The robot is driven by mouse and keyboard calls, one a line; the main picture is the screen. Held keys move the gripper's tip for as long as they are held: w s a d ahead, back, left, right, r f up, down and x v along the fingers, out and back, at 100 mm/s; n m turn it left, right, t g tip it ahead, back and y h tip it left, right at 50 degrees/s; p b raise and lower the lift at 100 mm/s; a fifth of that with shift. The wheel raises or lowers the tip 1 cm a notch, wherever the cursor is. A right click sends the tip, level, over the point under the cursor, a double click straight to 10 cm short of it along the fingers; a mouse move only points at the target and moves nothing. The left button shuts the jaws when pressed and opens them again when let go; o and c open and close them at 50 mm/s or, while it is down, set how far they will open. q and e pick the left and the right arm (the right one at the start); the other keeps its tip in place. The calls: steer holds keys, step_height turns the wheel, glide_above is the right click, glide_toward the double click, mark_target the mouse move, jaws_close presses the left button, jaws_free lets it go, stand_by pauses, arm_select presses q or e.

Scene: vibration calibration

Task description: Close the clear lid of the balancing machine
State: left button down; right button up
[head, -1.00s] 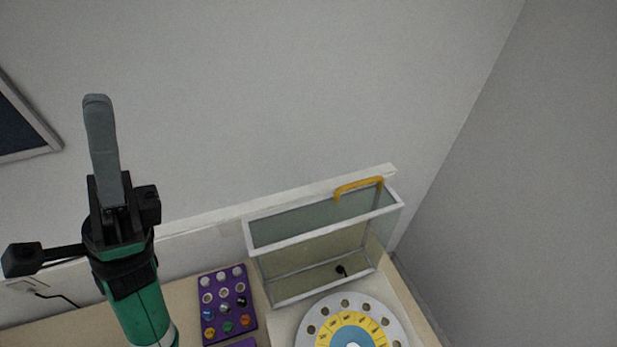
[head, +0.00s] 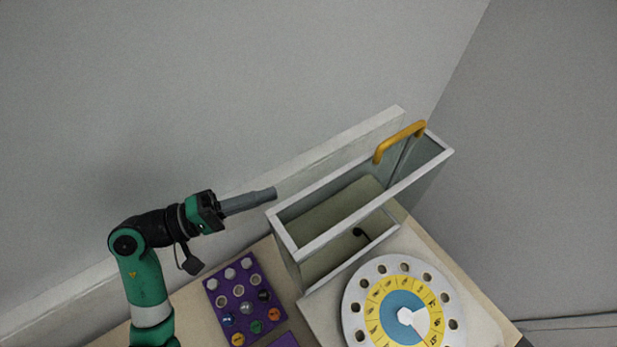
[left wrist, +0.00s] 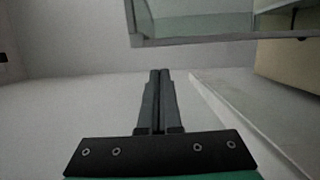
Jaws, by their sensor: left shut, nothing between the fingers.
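The balancing machine's clear lid (head: 340,227) stands raised at the back of the machine, a box-like frame with pale edges and a yellow handle (head: 400,141) on its upper far side. The round dial plate (head: 372,290) of the machine lies uncovered in front of it. My left gripper (head: 272,193) is shut and empty, pointing right, close to the lid's left upper corner; I cannot tell whether it touches. In the left wrist view the shut fingers (left wrist: 160,75) point toward the lid's pale edge (left wrist: 215,38), with a gap showing. My right gripper is not in view.
A purple tray (head: 231,311) with several round pieces stands on the table left of the machine. A low white ledge (head: 335,150) runs along the wall behind the lid. The grey wall bounds the right side.

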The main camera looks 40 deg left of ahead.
arm_select(q)
steer(key=p+x, duration=0.1)
steer(key=x, duration=0.8)
steer(key=shift+p, duration=0.3)
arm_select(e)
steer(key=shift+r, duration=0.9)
arm_select(q)
steer(key=shift+w+d+r, duration=0.1)
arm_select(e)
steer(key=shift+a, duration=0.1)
